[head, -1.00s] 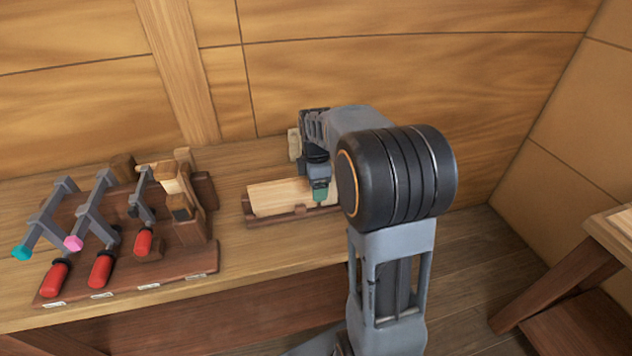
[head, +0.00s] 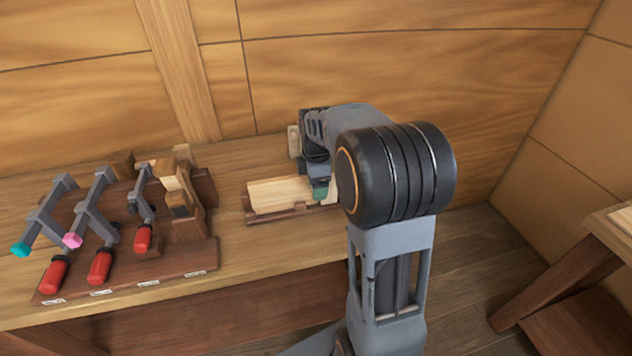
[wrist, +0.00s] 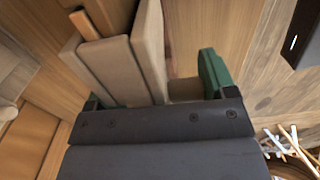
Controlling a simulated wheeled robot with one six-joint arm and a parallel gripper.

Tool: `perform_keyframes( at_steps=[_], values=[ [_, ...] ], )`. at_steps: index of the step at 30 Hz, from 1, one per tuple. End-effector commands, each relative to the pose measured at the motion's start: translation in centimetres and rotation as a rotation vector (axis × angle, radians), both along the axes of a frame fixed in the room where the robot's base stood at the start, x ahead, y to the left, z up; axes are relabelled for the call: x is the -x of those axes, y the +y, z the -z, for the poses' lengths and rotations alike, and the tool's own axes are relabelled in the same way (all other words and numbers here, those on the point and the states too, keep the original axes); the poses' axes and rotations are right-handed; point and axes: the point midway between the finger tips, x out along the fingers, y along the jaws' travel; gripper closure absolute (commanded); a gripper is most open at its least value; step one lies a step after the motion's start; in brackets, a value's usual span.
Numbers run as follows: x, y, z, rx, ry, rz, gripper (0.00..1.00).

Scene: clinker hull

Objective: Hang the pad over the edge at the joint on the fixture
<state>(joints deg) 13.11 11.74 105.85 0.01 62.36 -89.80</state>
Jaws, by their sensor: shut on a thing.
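My gripper (head: 320,191) is at the right end of a pale wood board lying in a dark brown cradle (head: 262,216) on the bench. In the wrist view, its two green fingertips (wrist: 160,88) stand apart with grey-tan pieces between them. These look like the pad (wrist: 113,70), and my gripper is shut on it. A thin orange-brown wood strip (wrist: 84,25) shows beside the pad's upper part. My arm and gripper hide the pad in the head view. I cannot tell whether the pad touches or straddles an edge.
At the left of the bench, a brown rack (head: 190,275) holds several grey clamps with red handles (head: 100,267). Planked wood walls stand behind and at the right. Bare bench top lies between rack and cradle. Another wooden bench (head: 590,255) stands at the far right.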

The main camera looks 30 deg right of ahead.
Motion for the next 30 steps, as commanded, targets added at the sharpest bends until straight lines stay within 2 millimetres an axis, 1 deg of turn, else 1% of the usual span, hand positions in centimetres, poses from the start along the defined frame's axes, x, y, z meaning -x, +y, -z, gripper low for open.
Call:
perform_keyframes(
  at_steps=[1,7,14,17,20,30],
  values=[
    [0.0,0.0,0.0,0.0,0.0,0.0,0.2],
    [0.0,0.0,0.0,0.0,0.0,0.0,0.01],
    [0.0,0.0,0.0,0.0,0.0,0.0,0.0],
    [0.0,0.0,-0.6,0.0,-0.002,0.0,0.0],
    [-0.1,0.0,-1.8,0.001,-0.004,0.0,0.0],
    [0.0,0.0,-8.7,0.001,-0.005,0.0,0.0]
  ],
)
